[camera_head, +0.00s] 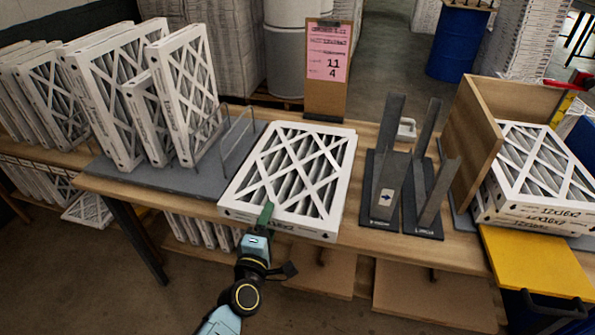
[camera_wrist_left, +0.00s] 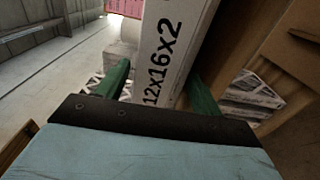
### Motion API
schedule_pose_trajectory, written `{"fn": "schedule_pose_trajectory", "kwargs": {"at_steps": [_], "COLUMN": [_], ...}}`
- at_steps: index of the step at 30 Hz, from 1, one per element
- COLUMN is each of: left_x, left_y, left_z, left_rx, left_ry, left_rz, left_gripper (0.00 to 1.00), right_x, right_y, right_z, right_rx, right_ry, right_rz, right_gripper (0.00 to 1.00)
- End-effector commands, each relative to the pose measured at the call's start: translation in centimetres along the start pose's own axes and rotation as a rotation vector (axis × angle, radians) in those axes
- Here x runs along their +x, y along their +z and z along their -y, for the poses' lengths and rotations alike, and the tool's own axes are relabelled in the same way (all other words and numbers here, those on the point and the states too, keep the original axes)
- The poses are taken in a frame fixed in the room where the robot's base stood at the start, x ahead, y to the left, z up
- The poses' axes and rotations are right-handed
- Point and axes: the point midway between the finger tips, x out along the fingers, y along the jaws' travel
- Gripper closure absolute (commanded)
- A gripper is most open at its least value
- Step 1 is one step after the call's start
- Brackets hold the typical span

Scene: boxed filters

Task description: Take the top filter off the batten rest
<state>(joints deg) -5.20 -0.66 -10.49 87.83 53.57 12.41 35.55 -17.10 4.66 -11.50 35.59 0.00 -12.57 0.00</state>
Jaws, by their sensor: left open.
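A white-framed pleated filter (camera_head: 292,172) lies flat at the middle of the bench. Its near edge faces me. The batten rest under it is hidden, and I cannot tell how many filters are stacked there. My left gripper (camera_head: 266,216) is at the near edge of this filter, left of the middle. In the left wrist view, the green fingers of my left gripper (camera_wrist_left: 160,82) are apart, one on each side of the filter's white edge (camera_wrist_left: 168,55) printed 12x16x2. I cannot tell whether they touch it. My right gripper is not in view.
Upright filters (camera_head: 185,95) stand in a grey rack at left, with a wire divider (camera_head: 236,130). Dark angled stands (camera_head: 392,165) stand right of the flat filter. A wooden box side (camera_head: 470,130) and more filters (camera_head: 540,165) are at right. A pink sign (camera_head: 327,55) stands behind.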

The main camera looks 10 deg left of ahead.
Motion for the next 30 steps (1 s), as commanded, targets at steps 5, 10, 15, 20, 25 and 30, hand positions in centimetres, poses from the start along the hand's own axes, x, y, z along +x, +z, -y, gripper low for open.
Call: {"fn": "schedule_pose_trajectory", "kwargs": {"at_steps": [5,10,15,20,25,30], "left_x": [2.1,4.4,5.2,5.2,5.2,5.1], "left_y": [-1.0,-1.3,-1.3,-1.3,-1.3,-1.3], "left_z": [-0.5,-0.5,-0.5,-0.5,-0.5,-0.5], "left_rx": [0.003,0.002,0.002,0.002,0.002,0.002], "left_ry": [0.003,0.001,0.000,0.000,0.000,0.000], "left_rz": [-0.001,0.000,0.000,0.000,0.000,0.000], "left_gripper": [0.34,0.34,0.34,0.34,0.55,0.77], "right_x": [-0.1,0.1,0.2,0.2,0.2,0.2], "right_y": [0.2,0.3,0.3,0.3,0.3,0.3], "right_z": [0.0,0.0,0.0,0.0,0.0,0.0], "right_rx": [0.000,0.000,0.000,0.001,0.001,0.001], "right_ry": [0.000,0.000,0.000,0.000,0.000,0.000], "right_rz": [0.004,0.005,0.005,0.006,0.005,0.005], "right_gripper": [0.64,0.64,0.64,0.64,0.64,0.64]}}
